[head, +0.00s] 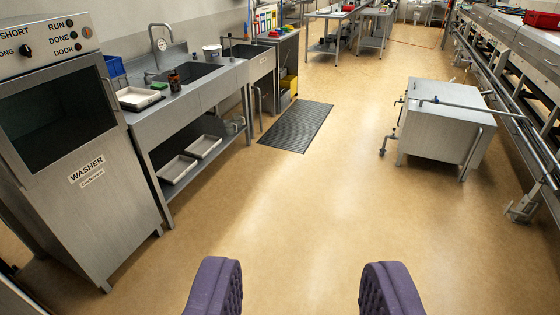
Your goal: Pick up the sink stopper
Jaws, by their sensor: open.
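My gripper (288,288) is at the bottom of the head view, its two purple padded fingers wide apart with only floor showing between them. I cannot make out a sink stopper. A steel sink counter (215,82) stands at the left, well ahead of my gripper. Its dark basin (190,73) shows, but its inside is too dark and small to tell what lies there. A small dark brown bottle-like item (174,82) stands at the basin's near edge. A white tray (138,98) and a white tub (212,52) are on the counter.
A steel washer (120,200) stands at the near left. A steel box with pipes (440,135) stands at the right, near a long bench (510,35). The tan floor (290,200) between is clear.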

